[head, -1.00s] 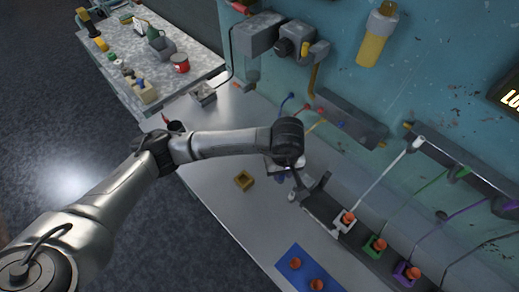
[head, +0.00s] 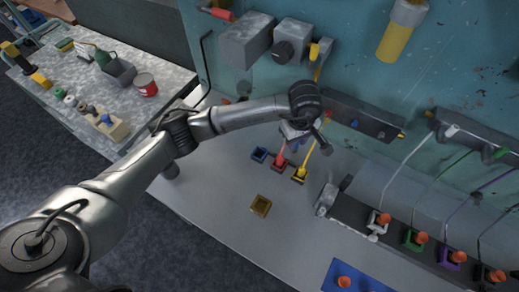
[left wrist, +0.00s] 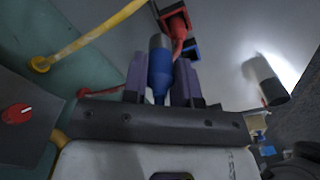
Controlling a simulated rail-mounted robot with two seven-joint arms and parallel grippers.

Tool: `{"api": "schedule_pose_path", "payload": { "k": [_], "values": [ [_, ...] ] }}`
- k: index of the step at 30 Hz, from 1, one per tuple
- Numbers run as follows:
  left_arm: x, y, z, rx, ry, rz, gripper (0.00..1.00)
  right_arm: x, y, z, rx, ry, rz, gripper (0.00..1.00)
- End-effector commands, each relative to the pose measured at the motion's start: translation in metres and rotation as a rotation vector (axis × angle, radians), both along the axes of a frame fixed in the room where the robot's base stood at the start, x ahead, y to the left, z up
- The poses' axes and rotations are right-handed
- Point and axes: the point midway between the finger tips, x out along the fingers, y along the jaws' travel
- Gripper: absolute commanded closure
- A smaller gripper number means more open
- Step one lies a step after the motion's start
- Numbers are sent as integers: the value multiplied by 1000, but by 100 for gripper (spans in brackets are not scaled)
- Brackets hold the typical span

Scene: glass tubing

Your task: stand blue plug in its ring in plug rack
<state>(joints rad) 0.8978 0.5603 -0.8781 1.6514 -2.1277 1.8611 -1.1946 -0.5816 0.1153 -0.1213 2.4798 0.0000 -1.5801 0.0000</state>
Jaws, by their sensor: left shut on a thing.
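My left gripper (head: 297,130) hangs over the back of the bench, near the plug rack. In the left wrist view its fingers (left wrist: 161,78) are shut on the blue plug (left wrist: 160,62). In the head view I cannot make out the plug behind the gripper. The rack has a blue ring (head: 259,154), a red ring (head: 279,162) and a yellow ring (head: 299,175). The blue ring looks empty; red and yellow pieces stand in theirs. The left wrist view shows the red ring (left wrist: 174,18) and the blue ring (left wrist: 192,48) beyond the plug, which is apart from the blue ring.
A brass-coloured square holder (head: 260,205) stands on the bench in front of the rack. At right is a dark rail (head: 345,210) with coloured square holders and orange stoppers. A blue mat (head: 365,279) lies at the front.

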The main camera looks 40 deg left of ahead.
Motion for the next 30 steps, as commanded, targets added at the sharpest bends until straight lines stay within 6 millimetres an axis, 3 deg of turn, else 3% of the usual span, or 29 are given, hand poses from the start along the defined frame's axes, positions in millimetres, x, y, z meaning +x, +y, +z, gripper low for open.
{"api": "schedule_pose_path", "payload": {
  "k": [18, 30],
  "values": [
    [-34, 98, -61, 1, 2, 33, 98, 1, -3, 7, -8, -4, 3, 57],
    [-38, 110, -77, 0, 1, 31, 98, 1, 0, 8, 0, -3, -1, 57]
  ]
}}
